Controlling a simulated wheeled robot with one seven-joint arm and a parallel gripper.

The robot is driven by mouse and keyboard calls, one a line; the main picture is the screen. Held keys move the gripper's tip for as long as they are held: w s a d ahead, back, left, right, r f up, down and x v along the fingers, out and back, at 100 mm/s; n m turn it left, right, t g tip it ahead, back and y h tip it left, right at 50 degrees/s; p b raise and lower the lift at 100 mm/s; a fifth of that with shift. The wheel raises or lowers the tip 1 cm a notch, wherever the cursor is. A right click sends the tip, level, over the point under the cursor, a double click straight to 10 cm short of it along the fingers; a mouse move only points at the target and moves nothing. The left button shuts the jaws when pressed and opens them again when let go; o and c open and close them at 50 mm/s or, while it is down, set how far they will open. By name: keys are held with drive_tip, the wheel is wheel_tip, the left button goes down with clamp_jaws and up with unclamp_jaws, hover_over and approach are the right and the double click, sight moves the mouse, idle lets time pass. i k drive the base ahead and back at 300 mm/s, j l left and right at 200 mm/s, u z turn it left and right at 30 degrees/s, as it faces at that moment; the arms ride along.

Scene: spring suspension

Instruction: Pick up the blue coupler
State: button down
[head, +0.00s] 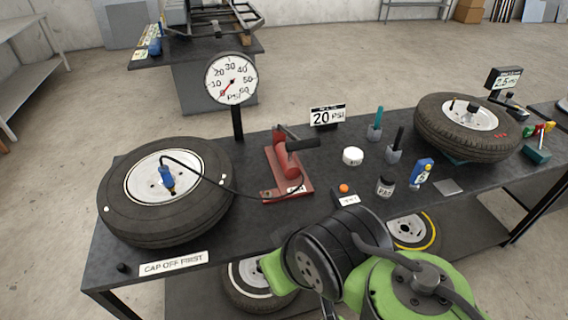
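The blue coupler (167,177) stands on the wheel of the left tire (190,222), over the light rim, a little right of its middle. It looks upright. A thin black hose (215,181) runs from its top across the tire to the red pump (286,165). Whether the coupler is seated on a valve is too small to tell. My green and black arm is in the lower right of the head view, to the right of the tire and well apart from the coupler. My gripper's fingers do not show.
A round gauge (231,79) stands behind the left tire. A white jar (352,156), a dark jar (385,186), a blue bottle (421,171) and an orange cap (344,188) sit mid-table. Another tire (440,135) lies at the right. A "CAP OFF FIRST" sign (174,263) lies in front.

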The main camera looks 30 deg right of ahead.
sight(168, 181)
drive_tip(key=i+j+u, duration=0.15)
drive_tip(key=j, duration=0.4)
drive_tip(key=i+j+u, duration=0.15)
drive_tip(key=i+j, duration=0.25)
drive_tip(key=i+j+u, duration=0.1)
drive_tip(key=i+j, duration=0.2)
drive_tip(key=j, duration=0.25)
